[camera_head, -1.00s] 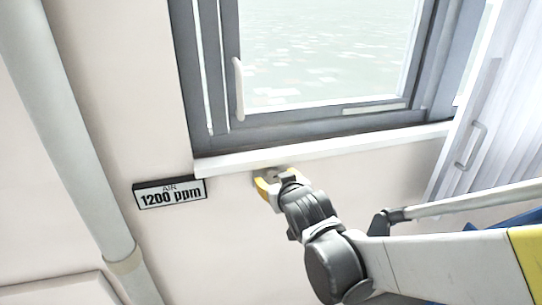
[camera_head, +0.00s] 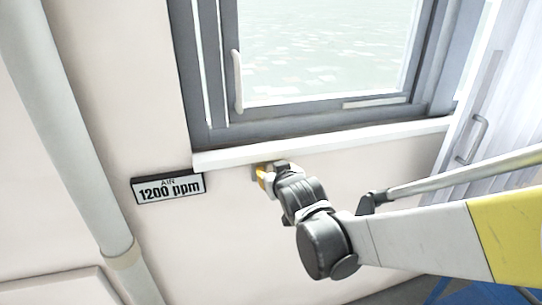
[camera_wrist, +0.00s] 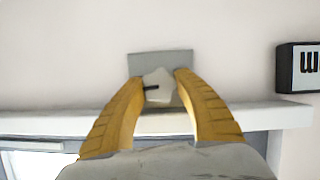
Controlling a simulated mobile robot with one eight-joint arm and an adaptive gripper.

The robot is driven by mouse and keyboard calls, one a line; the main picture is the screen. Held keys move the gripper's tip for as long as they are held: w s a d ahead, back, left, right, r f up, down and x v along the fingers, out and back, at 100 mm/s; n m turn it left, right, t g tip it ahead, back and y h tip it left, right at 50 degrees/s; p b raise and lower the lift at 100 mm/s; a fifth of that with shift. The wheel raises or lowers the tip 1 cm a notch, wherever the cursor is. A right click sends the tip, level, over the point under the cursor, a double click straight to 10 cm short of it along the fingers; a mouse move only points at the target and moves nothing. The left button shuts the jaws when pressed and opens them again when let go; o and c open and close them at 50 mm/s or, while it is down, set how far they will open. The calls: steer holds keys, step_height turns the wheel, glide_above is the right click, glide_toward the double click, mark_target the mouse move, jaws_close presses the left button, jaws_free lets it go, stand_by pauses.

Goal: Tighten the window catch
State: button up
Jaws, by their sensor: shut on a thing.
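The window catch is a pale, star-shaped knob (camera_wrist: 158,92) with a short black mark pointing left in the wrist view. It sits on a square grey plate (camera_wrist: 160,62) on the wall, just below the sill. My gripper (camera_wrist: 160,79) has its two yellow fingers on either side of the knob, shut on it. In the head view my gripper (camera_head: 266,176) is at the wall under the sill and hides most of the knob and plate. The framed window (camera_head: 325,50) is above, with a white upright handle (camera_head: 237,80) on its left.
The white sill (camera_head: 330,143) juts out close above my gripper. A thick pale pipe (camera_head: 70,130) runs down the far left. A ribbed white panel with a handle (camera_head: 472,138) stands at the right.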

steer(key=shift+m+y, duration=0.3)
steer(key=shift+m, duration=0.2)
steer(key=o, duration=1.2)
steer(key=shift+c, duration=0.2)
steer(key=v, duration=1.2)
steer(key=shift+w+d, duration=0.1)
steer(key=shift+w, duration=0.05)
